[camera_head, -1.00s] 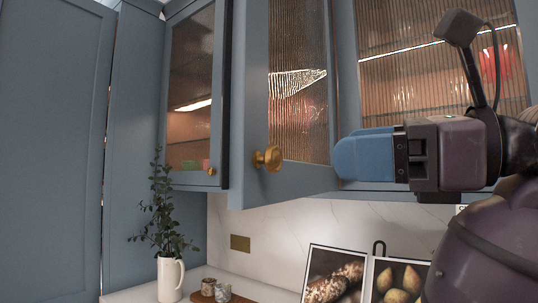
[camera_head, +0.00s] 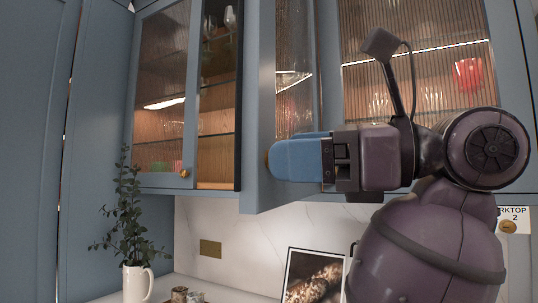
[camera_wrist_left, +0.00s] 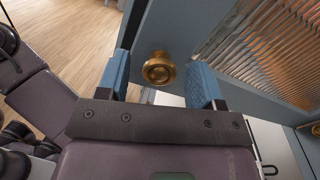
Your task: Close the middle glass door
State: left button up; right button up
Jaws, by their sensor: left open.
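The middle glass door has a blue-grey frame (camera_head: 263,90) and a ribbed pane, and stands swung out from the cabinet. In the left wrist view its frame (camera_wrist_left: 190,28) and ribbed pane (camera_wrist_left: 268,45) lie just past the fingers. Its round brass knob (camera_wrist_left: 158,70) sits between the two blue fingers there, with gaps on both sides. My left gripper (camera_wrist_left: 160,80) is open and not closed on the knob. In the head view the left gripper (camera_head: 296,159) is at the door's lower part, and its blue fingertips hide most of the knob. My right gripper is not seen.
A left glass door (camera_head: 160,90) with a small brass knob (camera_head: 184,173) is beside it, and a ribbed pane (camera_head: 425,70) is at right. Below are a white jug with leafy stems (camera_head: 137,284), a picture card (camera_head: 313,277) and small cups on the counter.

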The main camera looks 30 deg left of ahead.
pick_arm(q)
jog(key=shift+a, duration=0.55)
grip_shut()
